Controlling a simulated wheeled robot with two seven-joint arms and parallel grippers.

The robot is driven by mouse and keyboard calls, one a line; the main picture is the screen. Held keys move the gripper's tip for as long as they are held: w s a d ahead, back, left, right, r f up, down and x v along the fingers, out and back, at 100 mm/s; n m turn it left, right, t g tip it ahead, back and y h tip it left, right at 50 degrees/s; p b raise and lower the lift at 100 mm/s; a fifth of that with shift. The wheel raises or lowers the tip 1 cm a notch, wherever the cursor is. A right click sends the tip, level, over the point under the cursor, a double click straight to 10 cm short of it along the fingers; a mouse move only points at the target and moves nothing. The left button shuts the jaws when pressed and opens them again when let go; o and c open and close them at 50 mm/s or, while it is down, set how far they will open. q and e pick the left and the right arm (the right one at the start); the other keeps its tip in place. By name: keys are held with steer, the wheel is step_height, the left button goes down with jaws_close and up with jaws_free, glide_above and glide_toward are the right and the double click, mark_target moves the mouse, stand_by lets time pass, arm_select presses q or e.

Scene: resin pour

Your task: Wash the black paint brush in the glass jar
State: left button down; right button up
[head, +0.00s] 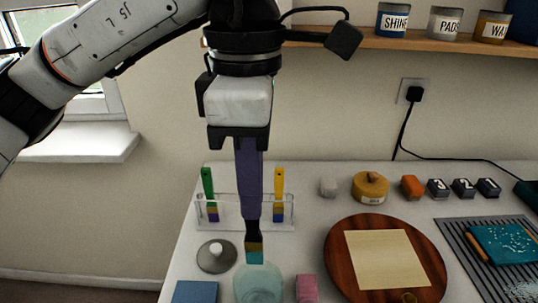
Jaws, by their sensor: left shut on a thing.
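My left gripper (250,214), with long purple fingers, points down and is shut on the black paint brush (252,229). The brush hangs upright, with a black handle, a brown band and teal bristles at the bottom. The glass jar (258,287), pale teal and see-through, stands directly below at the bottom edge of the head view, partly cut off. The bristle end meets the jar's far rim in the picture; I cannot tell whether it is inside the mouth. My right gripper is not in view.
A clear rack (231,226) behind holds a green brush (208,186) and a yellow brush (279,185). A grey lid (209,262), a blue block (196,292) and a pink block (307,289) surround the jar. A round wooden board (337,249) lies right.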

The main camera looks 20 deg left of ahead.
mark_target(255, 239)
arm_select(q)
steer(key=shift+w+d+r+n, duration=0.1)
steer(key=shift+w+n, duration=0.05)
steer(key=shift+n, duration=0.15)
steer(key=shift+s+f+b, duration=0.2)
steer(key=shift+f+b, duration=0.4)
steer(key=shift+f, duration=0.05)
step_height(255, 239, down, 8)
steer(key=b, duration=0.6)
steer(key=shift+r, duration=0.2)
step_height(255, 239, down, 2)
steer(key=shift+w+f+b, duration=0.1)
steer(key=shift+f+b, duration=0.05)
steer(key=shift+b, duration=0.8)
steer(key=shift+f+b, duration=0.5)
steer(key=shift+f, duration=0.3)
steer(key=shift+f+b, duration=0.4)
steer(key=shift+b, duration=0.15)
